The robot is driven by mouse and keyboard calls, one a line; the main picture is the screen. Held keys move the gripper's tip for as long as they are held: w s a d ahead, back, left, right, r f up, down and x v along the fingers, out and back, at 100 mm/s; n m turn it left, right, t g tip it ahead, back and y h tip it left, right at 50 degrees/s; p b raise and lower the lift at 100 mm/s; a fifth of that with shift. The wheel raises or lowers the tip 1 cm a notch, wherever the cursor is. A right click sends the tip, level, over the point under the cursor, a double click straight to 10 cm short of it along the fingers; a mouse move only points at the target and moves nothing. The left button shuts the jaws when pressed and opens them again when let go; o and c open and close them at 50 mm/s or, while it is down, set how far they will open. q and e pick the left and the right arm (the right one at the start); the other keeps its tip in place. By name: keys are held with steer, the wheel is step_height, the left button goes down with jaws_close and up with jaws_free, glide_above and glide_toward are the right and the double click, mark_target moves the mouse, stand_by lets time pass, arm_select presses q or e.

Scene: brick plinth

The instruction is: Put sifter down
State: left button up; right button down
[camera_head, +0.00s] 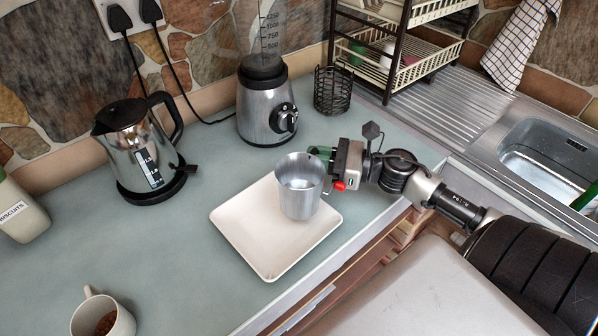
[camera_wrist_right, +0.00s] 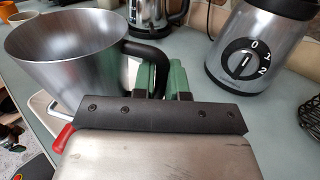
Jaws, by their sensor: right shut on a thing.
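The sifter (camera_head: 299,190) is a grey metal cup with a black handle. It is upright over the right part of a cream tray (camera_head: 247,240); I cannot tell whether its base touches the tray. In the right wrist view the sifter (camera_wrist_right: 62,65) fills the upper left, its open top showing. My right gripper (camera_head: 322,155) comes in from the right, its green fingers shut on the sifter's handle; the fingers (camera_wrist_right: 163,78) also show in the wrist view. A red part (camera_head: 339,186) shows beside the sifter, below the gripper. My left gripper is not in view.
A blender (camera_head: 265,110) stands behind the tray, with a black wire holder (camera_head: 333,90) to its right. A kettle (camera_head: 140,150) is at the left, a mug (camera_head: 103,316) at the front left. The front counter edge is close to the tray's right side.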

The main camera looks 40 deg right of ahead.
mark_target(301, 173)
steer(key=w+f, duration=0.1)
steer(key=w+a+f, duration=0.1)
steer(key=w, duration=0.1)
steer(key=shift+w+a+f, duration=0.1)
steer(key=shift+w+a, duration=0.1)
steer(key=shift+w, duration=0.05)
step_height(301, 173, down, 4)
steer(key=shift+r+p, duration=0.1)
steer(key=shift+p, duration=0.5)
steer(key=shift+f, duration=0.25)
steer(key=c, duration=1.2)
jaws_free()
steer(key=shift+o, duration=0.2)
